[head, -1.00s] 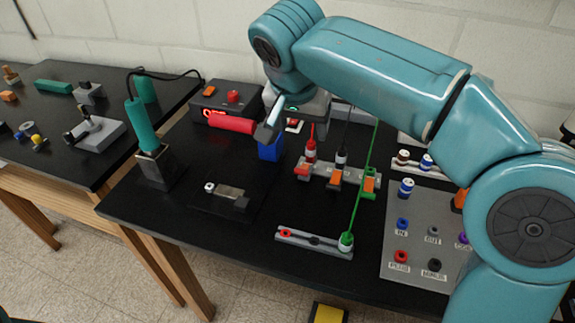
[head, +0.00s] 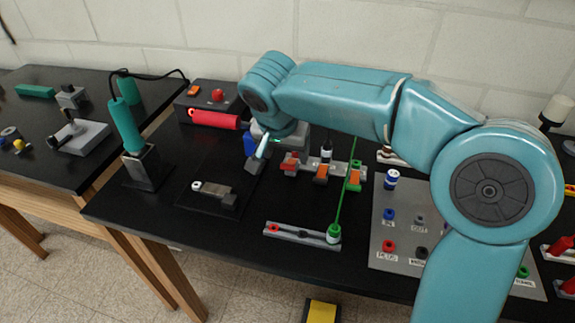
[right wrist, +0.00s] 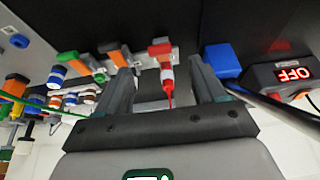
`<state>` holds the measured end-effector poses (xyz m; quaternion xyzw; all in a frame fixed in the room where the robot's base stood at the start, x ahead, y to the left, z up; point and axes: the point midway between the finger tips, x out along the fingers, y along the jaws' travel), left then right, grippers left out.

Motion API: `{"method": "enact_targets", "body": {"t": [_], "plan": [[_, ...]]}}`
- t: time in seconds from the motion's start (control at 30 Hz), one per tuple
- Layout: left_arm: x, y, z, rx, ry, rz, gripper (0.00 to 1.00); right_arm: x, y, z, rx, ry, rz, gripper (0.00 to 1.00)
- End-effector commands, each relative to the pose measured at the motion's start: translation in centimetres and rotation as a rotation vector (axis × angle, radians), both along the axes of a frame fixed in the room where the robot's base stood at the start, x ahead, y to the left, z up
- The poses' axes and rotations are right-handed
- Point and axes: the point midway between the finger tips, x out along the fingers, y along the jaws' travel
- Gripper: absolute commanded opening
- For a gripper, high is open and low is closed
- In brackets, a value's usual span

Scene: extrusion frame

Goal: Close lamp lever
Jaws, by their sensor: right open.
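A grey strip (head: 338,176) on the black bench carries a red lever (head: 290,168) and orange levers, one (head: 321,176) in the middle and one (head: 353,182) at the right. No label shows which is the lamp's. My right gripper (head: 260,158) is open at the strip's left end. In the right wrist view my right gripper (right wrist: 163,82) has its fingers on either side of a red plug (right wrist: 167,78) with a red lead, apart from it. The red lever (right wrist: 159,48) and an orange lever (right wrist: 118,55) lie just beyond the fingertips. My left gripper is not in view.
A blue block (right wrist: 222,60) is close beside one finger. A soldering iron (head: 127,125) stands left. The socket panel (head: 395,265) is right.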

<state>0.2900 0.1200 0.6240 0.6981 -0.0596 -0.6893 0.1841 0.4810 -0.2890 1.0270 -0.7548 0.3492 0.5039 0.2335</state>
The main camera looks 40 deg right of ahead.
Motion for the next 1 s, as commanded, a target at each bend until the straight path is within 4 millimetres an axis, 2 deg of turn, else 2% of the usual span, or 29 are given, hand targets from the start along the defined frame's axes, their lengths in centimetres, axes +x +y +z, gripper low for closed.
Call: {"method": "enact_targets", "body": {"t": [0.03, 0.1, 0.3, 0.67, 0.7, 0.83, 0.87, 1.0], "plan": [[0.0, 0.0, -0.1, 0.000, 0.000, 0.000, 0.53, 0.2, -0.4, -1.2, 0.000, 0.006, -0.003, 0.70], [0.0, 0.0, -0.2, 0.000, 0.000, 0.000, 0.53, 0.6, -0.8, -2.5, 0.001, 0.004, -0.002, 0.70], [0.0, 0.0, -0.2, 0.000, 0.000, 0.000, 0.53, 1.3, -1.5, -4.9, 0.000, 0.003, 0.001, 0.70], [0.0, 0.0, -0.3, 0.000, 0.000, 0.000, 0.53, 1.5, -1.7, -5.6, 0.001, 0.000, 0.004, 0.70], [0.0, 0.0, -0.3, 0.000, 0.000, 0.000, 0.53, 1.5, -1.7, -5.6, 0.001, 0.000, 0.004, 0.66], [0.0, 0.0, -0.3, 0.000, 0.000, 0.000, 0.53, 1.5, -1.7, -5.6, 0.001, 0.000, 0.004, 0.24], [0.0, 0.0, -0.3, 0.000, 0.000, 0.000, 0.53, 1.5, -1.7, -5.5, 0.001, 0.000, 0.004, 0.19], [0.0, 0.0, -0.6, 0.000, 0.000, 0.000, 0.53, 1.5, -1.6, -5.7, -0.003, -0.003, 0.004, 0.19]]}}
